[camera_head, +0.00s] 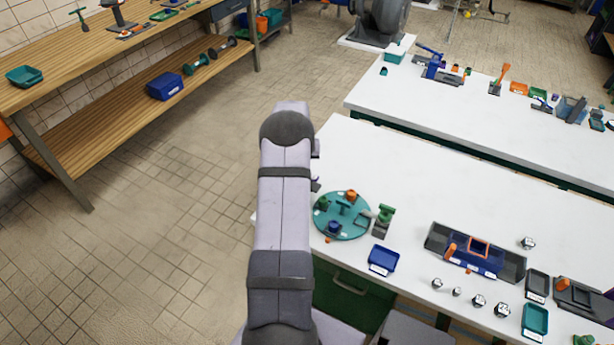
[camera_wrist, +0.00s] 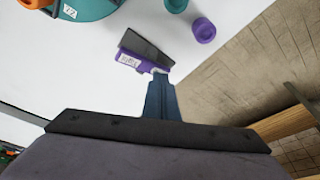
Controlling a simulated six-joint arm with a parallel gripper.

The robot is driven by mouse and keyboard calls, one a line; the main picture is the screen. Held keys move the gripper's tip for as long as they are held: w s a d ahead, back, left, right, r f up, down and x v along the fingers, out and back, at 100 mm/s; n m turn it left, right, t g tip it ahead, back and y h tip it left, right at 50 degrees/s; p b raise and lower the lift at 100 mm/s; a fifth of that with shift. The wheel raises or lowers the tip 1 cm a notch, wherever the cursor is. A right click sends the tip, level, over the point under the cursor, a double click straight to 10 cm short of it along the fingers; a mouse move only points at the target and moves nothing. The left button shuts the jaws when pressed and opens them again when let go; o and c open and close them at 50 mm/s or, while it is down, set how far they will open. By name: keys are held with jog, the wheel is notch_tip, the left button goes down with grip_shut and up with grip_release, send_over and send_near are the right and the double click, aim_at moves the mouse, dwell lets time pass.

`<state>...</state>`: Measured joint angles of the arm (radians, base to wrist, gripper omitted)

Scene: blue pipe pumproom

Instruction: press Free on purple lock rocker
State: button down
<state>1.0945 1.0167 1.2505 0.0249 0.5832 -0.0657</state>
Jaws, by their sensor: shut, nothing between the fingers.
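In the wrist view the purple lock rocker (camera_wrist: 130,60) lies on the white table, with a dark grey slanted plate and a purple side bearing a small white label. The label's words are too small to read. My gripper (camera_wrist: 159,76) is shut and empty, its blue fingers pointing at the rocker's right end. The tips overlap that end in the picture, and I cannot tell whether they touch. In the head view my arm hides my gripper and most of this spot.
A teal round tray (camera_wrist: 92,10) with small parts is close by at upper left; it also shows in the head view (camera_head: 325,230). A purple cylinder (camera_wrist: 203,31) stands right of the rocker. The table edge and tiled floor (camera_wrist: 235,75) lie to the right.

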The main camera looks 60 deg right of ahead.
notch_tip(320, 180, up, 8)
jog(key=p, duration=0.4)
jog(key=shift+r, duration=0.15)
jog(key=shift+d, duration=0.1)
dwell(0.5)
jog(key=s+a+f+y, duration=0.1)
jog(key=s+a+f, duration=0.1)
jog(key=a, duration=0.2)
jog(key=s+a+f+g+y, duration=0.1)
jog(key=s+a+f, duration=0.1)
jog(key=a+f, duration=0.1)
jog(key=s+a+f+y, duration=0.1)
jog(key=s+a+f, duration=0.1)
jog(key=a, duration=0.3)
jog(key=shift+s+f+g, duration=0.2)
jog(key=shift+f+g, duration=0.05)
jog(key=shift+g, duration=0.15)
jog(key=s+a+r+n+g, duration=0.15)
jog(key=a+r, duration=0.25)
jog(key=a, duration=0.7)
jog(key=s+a+r+n+y, duration=0.1)
jog(key=s+a+r+n, duration=0.15)
jog(key=a, duration=0.85)
jog(key=s+a+r+n+g, duration=0.15)
jog(key=a+r, duration=0.25)
jog(key=a, duration=0.6)
jog(key=w+a+r+n+t+h, duration=0.1)
jog(key=w+a+r+n+t, duration=0.2)
jog(key=w+a+r+n, duration=0.3)
jog(key=a, duration=0.3)
